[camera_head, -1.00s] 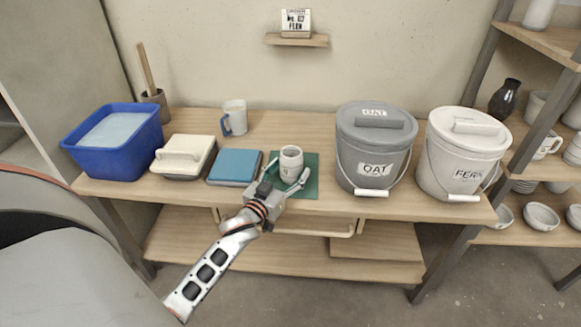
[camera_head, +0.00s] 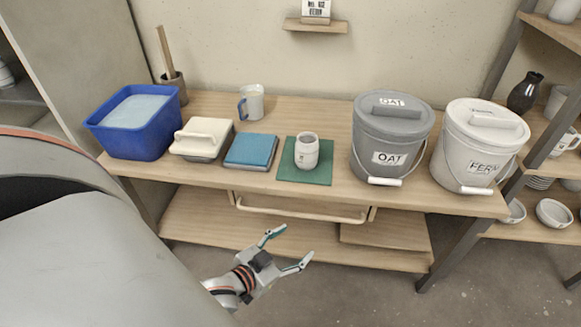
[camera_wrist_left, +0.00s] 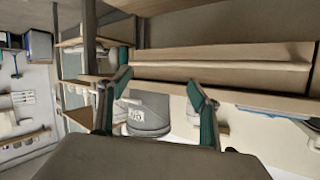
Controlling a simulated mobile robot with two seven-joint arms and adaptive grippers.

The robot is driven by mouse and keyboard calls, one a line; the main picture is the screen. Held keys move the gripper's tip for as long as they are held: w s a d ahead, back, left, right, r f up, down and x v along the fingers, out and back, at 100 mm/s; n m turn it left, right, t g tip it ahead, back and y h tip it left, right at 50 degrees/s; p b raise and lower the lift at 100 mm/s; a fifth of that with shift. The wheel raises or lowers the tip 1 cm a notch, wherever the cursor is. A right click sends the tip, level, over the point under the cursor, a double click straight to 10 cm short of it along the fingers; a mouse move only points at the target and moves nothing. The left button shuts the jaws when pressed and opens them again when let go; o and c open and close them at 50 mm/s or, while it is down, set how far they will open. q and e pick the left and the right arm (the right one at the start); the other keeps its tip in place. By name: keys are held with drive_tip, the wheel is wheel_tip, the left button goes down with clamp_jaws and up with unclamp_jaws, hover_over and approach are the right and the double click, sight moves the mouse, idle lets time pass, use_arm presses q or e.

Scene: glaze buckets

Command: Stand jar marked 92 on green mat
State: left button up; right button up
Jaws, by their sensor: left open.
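A small whitish jar (camera_head: 306,152) stands upright on the green mat (camera_head: 289,171) on the workbench, in the head view. There is dark marking on its front, too small to read. My left gripper (camera_head: 289,251) is open and empty, in front of the bench and below its top, well apart from the jar. Its two spread fingers with teal pads also show in the left wrist view (camera_wrist_left: 160,92). My right gripper is not in view.
On the bench stand a blue tub (camera_head: 137,123), a cream-handled block (camera_head: 202,139), a blue square pad (camera_head: 251,150), a mug (camera_head: 252,103), a grey OAT bucket (camera_head: 391,141) and a white FERN bucket (camera_head: 478,147). A rail (camera_head: 300,212) runs under the front edge.

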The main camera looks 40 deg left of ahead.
use_arm(q)
drive_tip(key=s+d+f+m+g+h, duration=0.2)
drive_tip(key=s+d+f+g, duration=0.1)
drive_tip(key=s+d, duration=0.6)
drive_tip(key=shift+s+f+m, duration=0.4)
drive_tip(key=shift+s+f, duration=0.45)
drive_tip(key=shift+s, duration=0.3)
